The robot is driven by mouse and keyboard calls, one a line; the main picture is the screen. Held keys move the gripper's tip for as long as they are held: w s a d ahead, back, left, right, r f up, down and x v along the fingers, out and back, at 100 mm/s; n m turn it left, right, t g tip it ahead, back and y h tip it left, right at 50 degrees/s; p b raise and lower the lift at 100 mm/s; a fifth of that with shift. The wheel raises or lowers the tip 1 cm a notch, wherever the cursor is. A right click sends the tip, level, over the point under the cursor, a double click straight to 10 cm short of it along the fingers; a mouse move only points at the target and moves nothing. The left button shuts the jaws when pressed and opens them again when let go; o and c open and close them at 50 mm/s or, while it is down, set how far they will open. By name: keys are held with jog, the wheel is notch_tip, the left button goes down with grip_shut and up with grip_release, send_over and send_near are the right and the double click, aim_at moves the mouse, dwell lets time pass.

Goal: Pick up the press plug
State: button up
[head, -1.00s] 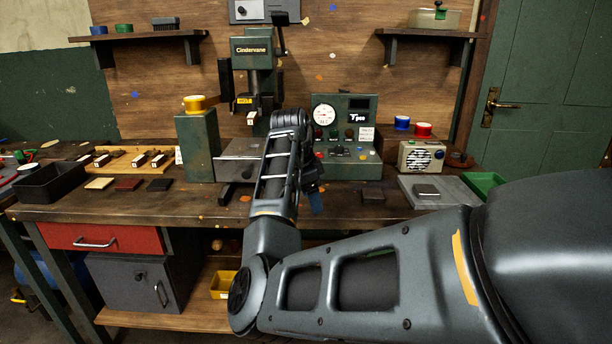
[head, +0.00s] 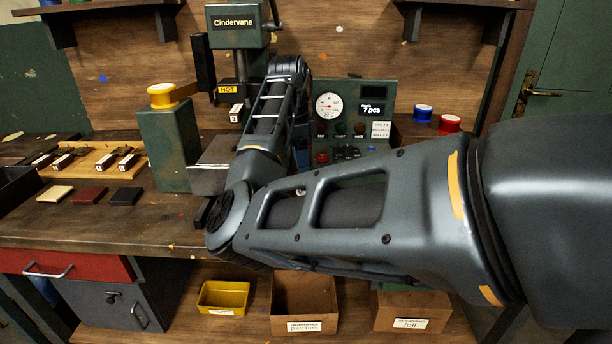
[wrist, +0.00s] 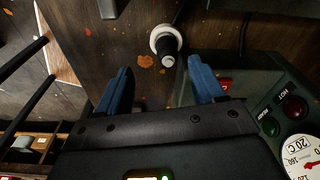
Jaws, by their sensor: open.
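In the wrist view a dark plug (wrist: 168,59) with a pale end sits in a round white socket ring (wrist: 155,38) on a brown, paint-spotted wooden surface. A dark cable runs near it at the top. I take it to be the press plug. My gripper (wrist: 161,80) is open, with its two blue fingers apart. The plug appears beyond the fingertips and between their lines, nearer the right finger. Nothing is between the fingers. In the head view my arm hides the plug, and I cannot make out the fingertips clearly.
The green control box (head: 352,115) with gauge and buttons stands close to my gripper; it also shows in the wrist view (wrist: 262,100). The Cindervane press (head: 236,60), marked hot, stands to the left. A green pillar (head: 168,145) carries a yellow spool (head: 165,95).

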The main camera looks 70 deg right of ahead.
jog(key=shift+w+d+f, duration=0.1)
jog(key=shift+d+f, duration=0.05)
jog(key=shift+d, duration=0.15)
jog(key=shift+d+f, duration=0.15)
jog(key=shift+f, duration=0.15)
jog(key=shift+s+d+f+p, duration=0.15)
jog(key=shift+f+p, duration=0.05)
jog(key=shift+f, duration=0.95)
jog(key=shift+s+d+f+p, duration=0.1)
jog(key=shift+s+f+p, duration=0.05)
jog(key=shift+f, duration=0.95)
jog(key=shift+s+d+f+p, duration=0.15)
jog(key=shift+f+p, duration=0.05)
jog(key=shift+f, duration=0.95)
jog(key=c, duration=1.1)
notch_tip(320, 180, up, 10)
jog(key=shift+f+b, duration=0.2)
jog(key=shift+b, duration=0.3)
